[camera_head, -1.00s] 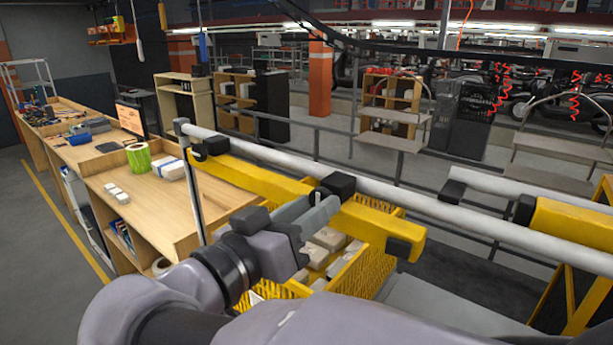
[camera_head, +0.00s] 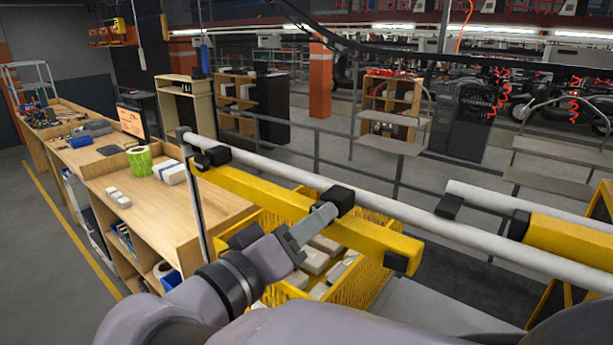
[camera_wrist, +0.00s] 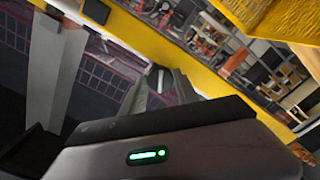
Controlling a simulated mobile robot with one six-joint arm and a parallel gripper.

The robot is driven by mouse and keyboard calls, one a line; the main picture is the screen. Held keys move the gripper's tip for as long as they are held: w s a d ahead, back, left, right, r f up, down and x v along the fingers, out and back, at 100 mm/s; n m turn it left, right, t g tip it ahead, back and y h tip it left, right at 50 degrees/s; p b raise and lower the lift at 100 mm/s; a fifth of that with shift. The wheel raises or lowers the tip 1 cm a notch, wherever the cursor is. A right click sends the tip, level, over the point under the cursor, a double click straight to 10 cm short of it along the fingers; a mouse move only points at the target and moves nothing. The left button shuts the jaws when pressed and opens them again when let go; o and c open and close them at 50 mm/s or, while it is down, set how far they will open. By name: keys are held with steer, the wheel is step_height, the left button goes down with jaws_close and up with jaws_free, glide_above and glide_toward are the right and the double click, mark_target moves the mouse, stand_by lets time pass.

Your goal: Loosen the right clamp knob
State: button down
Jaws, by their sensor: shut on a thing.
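The yellow clamp bar (camera_head: 270,203) runs under the white rail (camera_head: 400,197). A black clamp knob (camera_head: 341,198) sits where the bar meets the rail, and a second black clamp piece (camera_head: 212,157) is at the bar's left end. My gripper (camera_head: 322,214) reaches up from below, its fingers shut on the middle black knob. The fingers partly cover the knob. In the wrist view, the grey finger (camera_wrist: 165,88) points at the yellow bar (camera_wrist: 180,45), and the gripped part cannot be made out.
A yellow crate (camera_head: 352,283) with pale boxes stands just below the bar. A black end cap (camera_head: 403,259) is at the bar's lower right end. A wooden workbench (camera_head: 150,210) is on the left. Another yellow bar (camera_head: 570,235) lies at the right.

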steer(key=shift+r+n+p, duration=0.2)
steer(key=shift+n+p, duration=5.3)
steer(key=shift+n, duration=0.6)
steer(key=shift+f, duration=0.1)
steer(key=c, duration=1.3)
jaws_free()
steer(key=o, duration=0.4)
steer(key=shift+w+d, duration=0.1)
